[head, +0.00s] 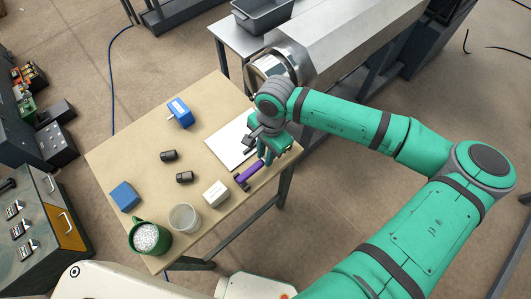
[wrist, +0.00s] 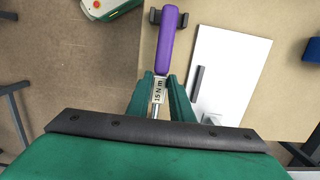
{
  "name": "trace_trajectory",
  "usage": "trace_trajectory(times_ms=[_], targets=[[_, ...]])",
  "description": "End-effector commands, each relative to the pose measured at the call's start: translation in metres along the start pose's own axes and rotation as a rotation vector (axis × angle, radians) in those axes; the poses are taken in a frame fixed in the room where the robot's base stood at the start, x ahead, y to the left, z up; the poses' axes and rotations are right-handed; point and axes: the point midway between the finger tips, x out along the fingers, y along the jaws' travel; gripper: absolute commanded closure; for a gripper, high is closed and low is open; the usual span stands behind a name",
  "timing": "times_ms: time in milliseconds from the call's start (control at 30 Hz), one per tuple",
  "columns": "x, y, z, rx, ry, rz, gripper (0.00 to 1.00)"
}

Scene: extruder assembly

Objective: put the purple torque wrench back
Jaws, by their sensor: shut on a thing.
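The purple torque wrench (head: 251,173) is at the right edge of the wooden table. In the wrist view its purple handle (wrist: 171,42) points away from me, and the metal shaft by the handle carries a "15 N m" label. My gripper (head: 264,155) is shut on this shaft, with the green fingers (wrist: 161,98) on either side. A dark holder (head: 240,181) with two prongs (wrist: 155,16) is at the handle's far end. The handle lies between the prongs in the wrist view; I cannot tell if it rests in them. The wrench's head is hidden by my gripper.
A white plate (head: 225,149) lies beside the gripper. A white box (head: 215,193), a clear cup (head: 185,218), a green mug of white pellets (head: 149,238), two black cylinders (head: 184,177) and blue blocks (head: 125,196) share the table. The metal machine (head: 335,45) stands behind.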

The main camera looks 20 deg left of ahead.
Motion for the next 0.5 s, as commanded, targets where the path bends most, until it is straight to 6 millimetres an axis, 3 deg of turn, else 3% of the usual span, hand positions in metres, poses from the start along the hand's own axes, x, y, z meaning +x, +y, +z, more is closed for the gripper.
trace_trajectory(times_ms=[500], targets=[[0.011, 0.0, -0.001, -0.001, 0.0, 0.0, 1.0]])
